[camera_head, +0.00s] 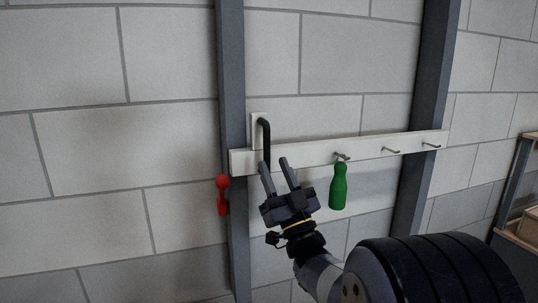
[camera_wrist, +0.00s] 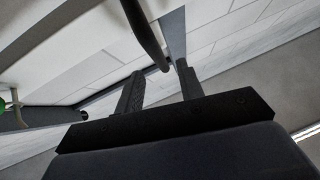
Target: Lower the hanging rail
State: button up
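The hanging rail (camera_head: 305,152) is a white batten with several metal hooks, lying across two dark grey posts and sloping slightly up to the right. A black bar handle (camera_head: 265,138) on a white plate stands at its left end. My gripper (camera_head: 274,163) is open, its fingers pointing up at the rail just below and beside the handle. In the wrist view the two fingers (camera_wrist: 157,78) stand apart with nothing clasped. The black handle (camera_wrist: 147,36) comes down from the top there, its end near the gap between the fingertips; I cannot tell if it touches.
A green bottle-shaped thing (camera_head: 338,187) hangs from a rail hook right of my gripper. A red lever-like piece (camera_head: 222,195) is at the left post (camera_head: 231,90), below the rail. A shelf (camera_head: 520,222) with a box stands at the far right. Block wall lies behind.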

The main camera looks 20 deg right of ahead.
jog(key=v, duration=0.6)
jog(key=shift+s+f, duration=0.1)
jog(key=s, duration=1.5)
jog(key=shift+w, duration=0.1)
jog(key=w, duration=1.4)
jog(key=shift+w, duration=0.4)
